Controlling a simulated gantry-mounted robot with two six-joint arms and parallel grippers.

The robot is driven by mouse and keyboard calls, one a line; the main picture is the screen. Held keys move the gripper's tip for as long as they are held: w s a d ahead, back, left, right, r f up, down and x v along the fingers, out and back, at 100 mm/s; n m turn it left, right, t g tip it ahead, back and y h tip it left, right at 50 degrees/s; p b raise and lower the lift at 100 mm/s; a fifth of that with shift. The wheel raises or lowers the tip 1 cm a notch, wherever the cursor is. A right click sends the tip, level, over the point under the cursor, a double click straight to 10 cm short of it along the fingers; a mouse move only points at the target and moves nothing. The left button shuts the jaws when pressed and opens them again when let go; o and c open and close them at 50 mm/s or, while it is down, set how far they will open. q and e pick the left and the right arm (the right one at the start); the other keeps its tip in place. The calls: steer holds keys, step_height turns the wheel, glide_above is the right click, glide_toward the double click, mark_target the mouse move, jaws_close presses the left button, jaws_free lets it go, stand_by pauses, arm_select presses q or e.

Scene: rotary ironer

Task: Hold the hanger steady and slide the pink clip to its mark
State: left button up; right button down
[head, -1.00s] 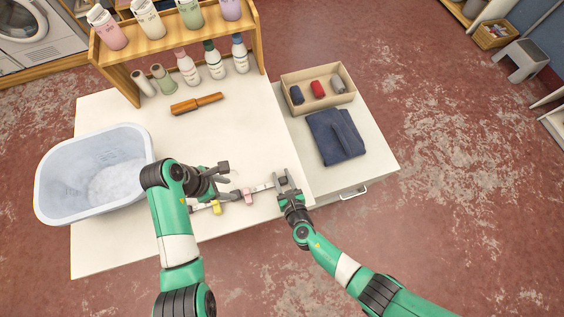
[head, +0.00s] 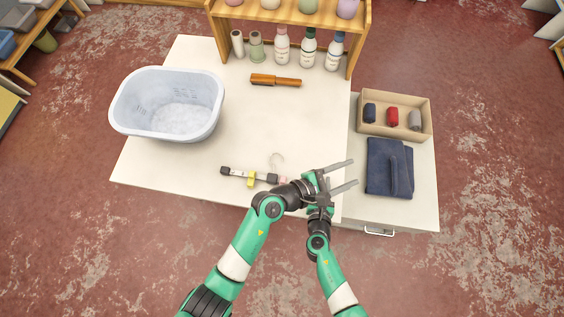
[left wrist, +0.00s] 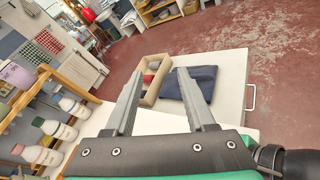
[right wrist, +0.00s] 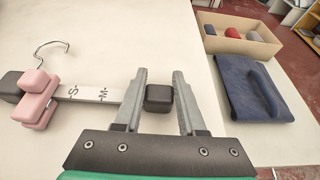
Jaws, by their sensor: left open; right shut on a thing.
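The hanger lies on the white table with its bar crosswise; its hook (head: 277,160) points toward the back. The yellow clip (head: 251,179) sits on its left half. The pink clip (right wrist: 38,100) is on the right half, close beside the dark centre block, left of the S and M marks (right wrist: 88,93) in the right wrist view. My right gripper (right wrist: 160,92) is shut on the hanger's dark right end cap (right wrist: 159,98). My left gripper (head: 352,173) is open and empty, above the right gripper, fingers pointing right; it partly hides the pink clip and the bar in the head view.
A blue-white basin (head: 168,103) stands at the left of the table. A brush (head: 276,80) and a bottle shelf (head: 289,20) are at the back. At right, a tray of rolled cloths (head: 394,134) and a folded navy cloth (head: 390,168) lie on a lower cabinet. The table's middle is clear.

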arm_select(q)
steer(key=s+a+f+n+t+y, duration=0.3)
steer(key=s+a+n+t+y, duration=0.3)
steer(key=a+n+t, duration=0.5)
steer(key=n+g+y, duration=0.5)
steer(key=y, duration=0.1)
glide_toward(283, 183)
steer(key=x, duration=0.8)
steer(key=shift+w+a+r, duration=0.1)
steer(key=shift+a+r, duration=0.05)
steer(key=shift+c, duration=0.3)
jaws_close()
